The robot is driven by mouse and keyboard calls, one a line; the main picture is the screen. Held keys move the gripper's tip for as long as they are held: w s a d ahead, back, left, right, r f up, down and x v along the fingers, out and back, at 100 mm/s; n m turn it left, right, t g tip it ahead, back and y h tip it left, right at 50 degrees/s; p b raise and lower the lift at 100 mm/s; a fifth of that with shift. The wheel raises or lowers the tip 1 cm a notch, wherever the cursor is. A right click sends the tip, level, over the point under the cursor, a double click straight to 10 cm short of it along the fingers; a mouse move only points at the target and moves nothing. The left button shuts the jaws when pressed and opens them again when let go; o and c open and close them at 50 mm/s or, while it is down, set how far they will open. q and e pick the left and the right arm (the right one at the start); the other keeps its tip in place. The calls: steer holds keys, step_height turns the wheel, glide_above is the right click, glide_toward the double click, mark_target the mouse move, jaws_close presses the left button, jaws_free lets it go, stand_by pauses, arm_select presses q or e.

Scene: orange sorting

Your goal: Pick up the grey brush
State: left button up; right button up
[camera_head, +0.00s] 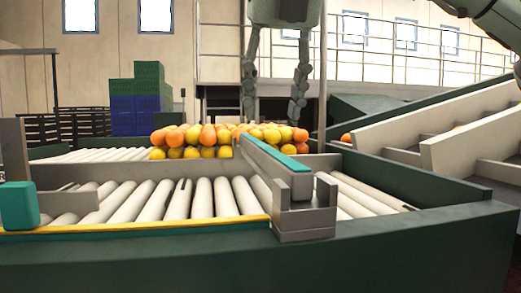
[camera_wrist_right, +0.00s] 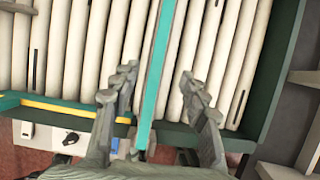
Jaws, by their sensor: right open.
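I cannot make out a grey brush for certain in either view. My right gripper (camera_head: 274,112) hangs down at the top middle of the head view, fingers apart, in front of the far wall. In the right wrist view my right gripper (camera_wrist_right: 156,84) is open with nothing between its fingers. A teal-topped divider bar (camera_wrist_right: 157,80) runs below and between the fingers, apparently not gripped. A small dark object (camera_wrist_right: 71,138) lies at lower left in that view, too small to identify. My left gripper is not in view.
Oranges and yellow fruit (camera_head: 225,138) are piled beyond the rollers (camera_head: 150,200). The divider (camera_head: 280,170) ends in a grey metal bracket (camera_head: 305,215). Dark green conveyor walls (camera_head: 200,255) edge the front. Sloped chutes (camera_head: 470,135) stand at right, stacked crates (camera_head: 140,100) at back left.

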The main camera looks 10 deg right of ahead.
mark_target(267, 149)
steer(key=shift+w+f, duration=0.2)
steer(key=shift+f, duration=0.05)
steer(key=x, duration=0.7)
steer(key=shift+s+a, duration=0.15)
steer(key=shift+s, duration=0.1)
jaws_close()
